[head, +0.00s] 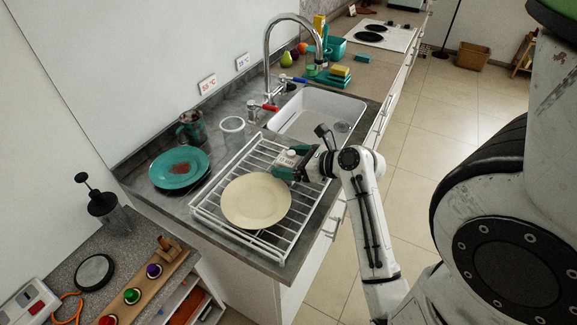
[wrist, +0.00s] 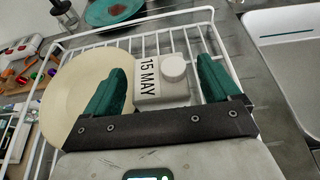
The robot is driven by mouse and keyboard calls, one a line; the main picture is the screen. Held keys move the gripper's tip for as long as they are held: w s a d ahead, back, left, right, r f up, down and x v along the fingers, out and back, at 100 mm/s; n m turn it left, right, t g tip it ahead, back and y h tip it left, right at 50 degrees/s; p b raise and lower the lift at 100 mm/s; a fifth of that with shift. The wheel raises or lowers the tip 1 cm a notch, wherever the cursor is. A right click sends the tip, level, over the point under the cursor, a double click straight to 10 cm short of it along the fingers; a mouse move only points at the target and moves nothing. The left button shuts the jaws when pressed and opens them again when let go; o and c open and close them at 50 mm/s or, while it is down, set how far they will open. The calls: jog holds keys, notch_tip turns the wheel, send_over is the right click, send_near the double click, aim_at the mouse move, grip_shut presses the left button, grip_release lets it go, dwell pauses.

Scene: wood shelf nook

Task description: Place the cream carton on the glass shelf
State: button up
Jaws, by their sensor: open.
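The cream carton (head: 288,159) is a small white box with a round white cap, at the right side of the white wire dish rack. In the wrist view the carton (wrist: 150,83) shows the label "15 MAY". My gripper (head: 287,170) reaches in from the right, over the rack. In the wrist view my gripper (wrist: 161,70) is open, with a teal finger on each side of the carton; a gap shows beside the right finger. Whether the left finger touches it I cannot tell. I cannot make out a glass shelf in either view.
A cream plate (head: 256,201) lies on the dish rack (head: 222,226), close beside the carton. The sink (head: 318,115) and tall faucet (head: 268,52) are behind. Floor is open at right.

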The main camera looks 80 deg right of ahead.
jog(key=shift+w+f, duration=0.15)
jog(key=shift+w, duration=0.15)
jog(key=shift+c, duration=0.2)
jog(key=c, duration=1.2)
jog(key=shift+c, duration=0.2)
